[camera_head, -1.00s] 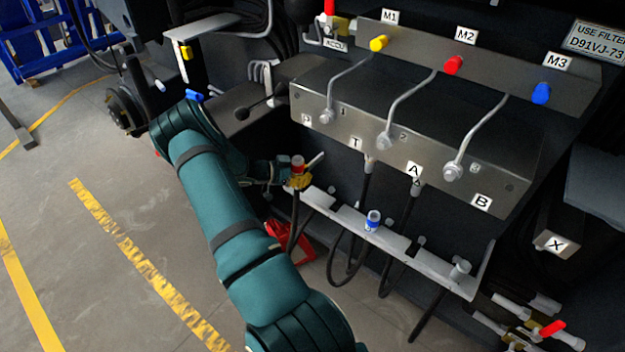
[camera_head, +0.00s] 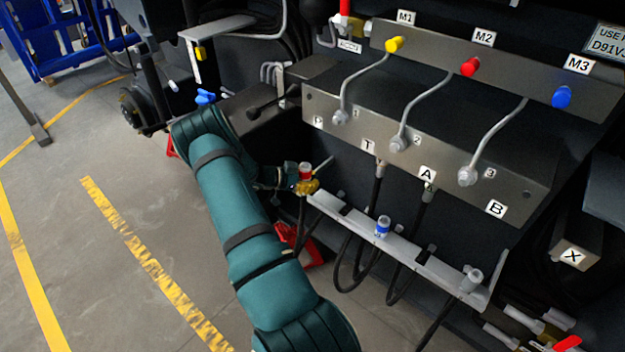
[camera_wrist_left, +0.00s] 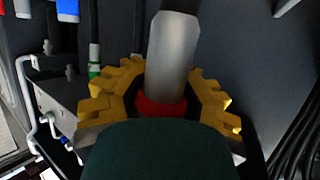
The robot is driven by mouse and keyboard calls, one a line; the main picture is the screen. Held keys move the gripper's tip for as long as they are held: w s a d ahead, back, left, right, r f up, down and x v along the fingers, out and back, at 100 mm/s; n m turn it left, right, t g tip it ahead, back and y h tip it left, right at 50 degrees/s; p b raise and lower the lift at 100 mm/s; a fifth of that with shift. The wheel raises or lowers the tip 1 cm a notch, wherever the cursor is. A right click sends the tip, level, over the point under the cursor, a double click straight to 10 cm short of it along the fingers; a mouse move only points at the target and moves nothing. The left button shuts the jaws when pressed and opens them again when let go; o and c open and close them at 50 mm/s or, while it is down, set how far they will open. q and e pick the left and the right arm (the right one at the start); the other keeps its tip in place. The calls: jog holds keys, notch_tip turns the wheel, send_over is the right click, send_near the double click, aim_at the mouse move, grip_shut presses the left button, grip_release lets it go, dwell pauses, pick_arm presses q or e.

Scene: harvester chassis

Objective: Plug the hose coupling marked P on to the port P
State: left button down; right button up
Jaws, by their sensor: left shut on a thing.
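My left gripper (camera_head: 307,186) has yellow fingers and is shut on a hose coupling with a red band (camera_head: 305,171), at the left end of the rail. In the left wrist view the yellow fingers close around the coupling's red ring, and its grey metal cylinder (camera_wrist_left: 172,55) stands up between them. I cannot read a P on the coupling. The label P (camera_head: 318,121) is on the left of the front face of the grey valve block (camera_head: 460,178), above the gripper. The port P itself cannot be made out. My right gripper is not in view.
The slotted rail (camera_head: 405,246) holds a blue-banded coupling (camera_head: 382,227) and a grey one (camera_head: 472,280). Hoses hang from T (camera_head: 379,185) and A (camera_head: 421,210). Bent pipes run up the block's front. A red object (camera_head: 300,245) is on the floor below my arm. Floor at left is open.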

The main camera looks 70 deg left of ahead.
pick_arm(q)
jog(key=shift+r, duration=0.1)
jog(key=w+a+b, duration=0.6)
jog(key=w+a, duration=0.2)
jog(key=w, duration=0.6)
jog(key=shift+a+b, duration=0.3)
jog(key=shift+a, duration=0.05)
dwell(0.3)
jog(key=shift+w+r, duration=0.1)
jog(key=shift+r, duration=0.05)
notch_tip(320, 180, up, 2)
jog(key=shift+r+p, duration=0.1)
jog(key=shift+p, duration=0.8)
jog(key=shift+w+t, duration=0.2)
jog(key=shift+t, duration=0.1)
